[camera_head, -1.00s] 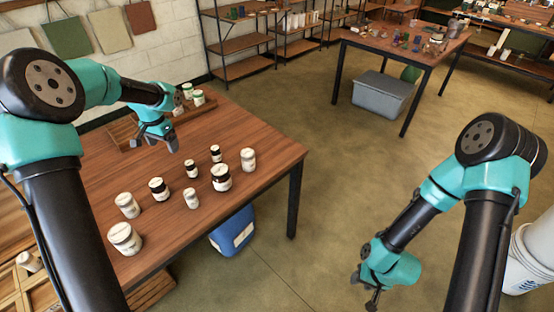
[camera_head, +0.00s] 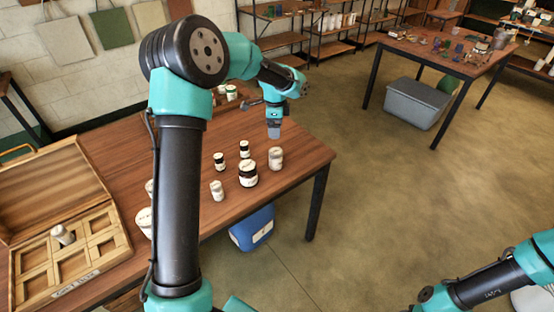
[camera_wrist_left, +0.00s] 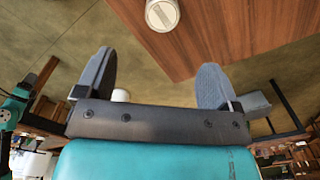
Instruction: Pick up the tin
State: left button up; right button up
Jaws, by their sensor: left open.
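Several tins and jars stand upright on the wooden table (camera_head: 128,165); the view does not settle which is the task's tin. A white tin (camera_head: 276,158) stands nearest the table's far right corner. My left gripper (camera_head: 274,134) points down just above and behind it, open and empty. In the left wrist view a round pale lid (camera_wrist_left: 162,14) shows beyond the spread fingers (camera_wrist_left: 156,85), apart from them. A small white tin (camera_head: 217,190) and dark-lidded jars (camera_head: 248,173) stand nearby. Two more white tins are partly hidden behind my left arm. My right gripper is out of view.
Green-lidded jars (camera_head: 231,92) stand at the table's back. A blue container (camera_head: 252,229) stands beneath the table. Open floor lies to the right.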

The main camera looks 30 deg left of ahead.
aim_at(276, 151)
pick_arm(q)
notch_tip(276, 151, down, 11)
jog(key=shift+w+f, duration=0.1)
jog(key=shift+f, duration=0.15)
jog(key=shift+f, duration=0.1)
dwell(0.3)
jog(key=shift+w+a+f, duration=0.1)
jog(key=shift+w+f, duration=0.05)
jog(key=shift+f, duration=2.3)
jog(key=c, duration=1.1)
jog(key=shift+o, duration=0.2)
jog(key=shift+r, duration=0.1)
